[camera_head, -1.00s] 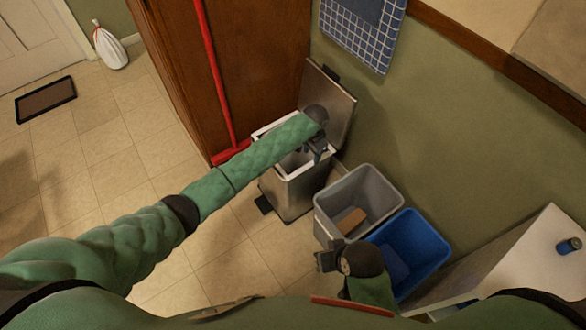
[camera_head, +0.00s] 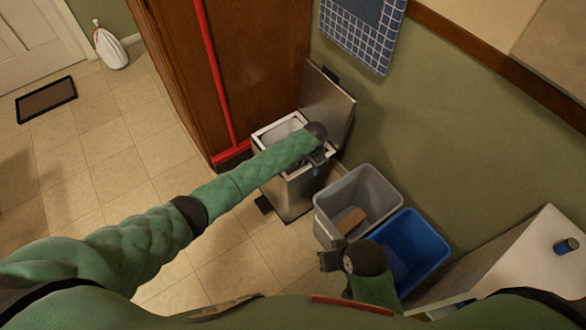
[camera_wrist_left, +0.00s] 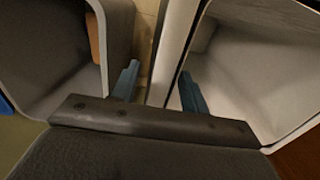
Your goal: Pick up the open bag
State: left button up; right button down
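The open bag (camera_head: 272,133) shows as a white liner inside the steel pedal bin (camera_head: 292,192), its pale edge around the rim. In the left wrist view, the white lining (camera_wrist_left: 237,82) fills the right side. My left gripper (camera_head: 319,160) is at the bin's near right rim, and my arm hides part of the opening. In the left wrist view, its two blue fingers (camera_wrist_left: 160,70) are apart, one on each side of the rim, with nothing visibly clamped. My right gripper (camera_head: 328,260) is low in the head view, beside the grey bin; its fingers are unclear.
The bin's raised lid (camera_head: 329,104) stands against the wall. A grey bin (camera_head: 372,190) with a brown piece inside and a blue bin (camera_head: 425,245) stand to the right. A red broom (camera_head: 216,80) leans left. A tied white bag (camera_head: 110,47) sits by the door.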

pick_arm(q)
grip_shut()
jog(key=shift+r, duration=0.15)
notch_tip(320, 180, up, 18)
jog(key=shift+b, duration=0.35)
